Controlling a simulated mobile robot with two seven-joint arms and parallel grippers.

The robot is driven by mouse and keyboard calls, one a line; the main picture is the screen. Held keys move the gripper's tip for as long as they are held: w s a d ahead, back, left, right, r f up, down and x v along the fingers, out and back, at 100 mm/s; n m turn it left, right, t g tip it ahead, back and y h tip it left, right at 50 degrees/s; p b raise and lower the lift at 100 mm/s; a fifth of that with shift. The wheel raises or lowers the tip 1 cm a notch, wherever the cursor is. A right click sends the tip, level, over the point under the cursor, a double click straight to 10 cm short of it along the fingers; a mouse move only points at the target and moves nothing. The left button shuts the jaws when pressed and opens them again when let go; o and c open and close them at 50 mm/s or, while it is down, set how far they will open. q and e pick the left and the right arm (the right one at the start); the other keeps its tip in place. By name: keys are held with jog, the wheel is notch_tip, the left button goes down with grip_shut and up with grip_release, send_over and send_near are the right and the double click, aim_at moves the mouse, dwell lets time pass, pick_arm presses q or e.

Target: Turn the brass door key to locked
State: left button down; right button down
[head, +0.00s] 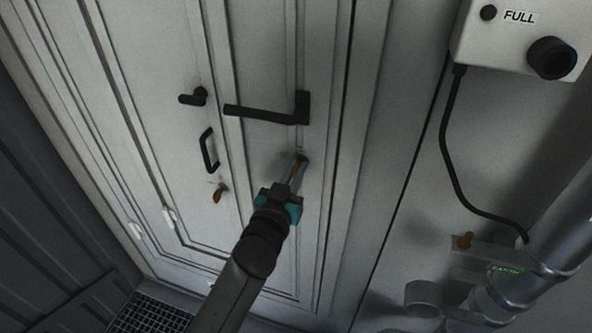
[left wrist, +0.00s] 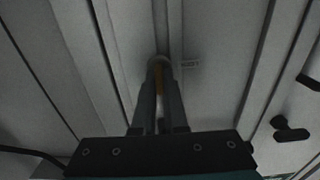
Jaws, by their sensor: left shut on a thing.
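The grey door (head: 265,60) fills the left and middle of the head view. My left gripper (head: 298,168) reaches up to the door below the long black lever handle (head: 265,115). Its fingers are shut on the brass door key (left wrist: 158,78), which shows as a thin brownish strip between the fingertips in the left wrist view. The fingertips (left wrist: 160,66) are close against the door and hide most of the key and its lock. The key's turned position cannot be told. My right gripper is not in view.
A brass-coloured piece (head: 219,192) sits on the door left of my gripper, below a black pull handle (head: 209,151) and a short black handle (head: 193,97). At right are a control box (head: 515,30) marked FULL, its cable (head: 447,160), and a pipe (head: 560,240).

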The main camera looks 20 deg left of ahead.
pick_arm(q)
jog(key=shift+m, duration=0.3)
jog(key=m+p, duration=0.1)
jog(key=m, duration=0.2)
jog(key=shift+d+m, duration=0.1)
jog(key=shift+m, duration=0.2)
jog(key=m, duration=0.4)
jog(key=shift+m+p, duration=0.3)
jog(key=m, duration=0.4)
jog(key=shift+d+f, duration=0.1)
jog(key=shift+f, duration=0.05)
jog(key=m, duration=0.5)
jog(key=shift+f, duration=0.1)
jog(key=c, duration=1)
grip_release()
jog(key=shift+o, duration=0.2)
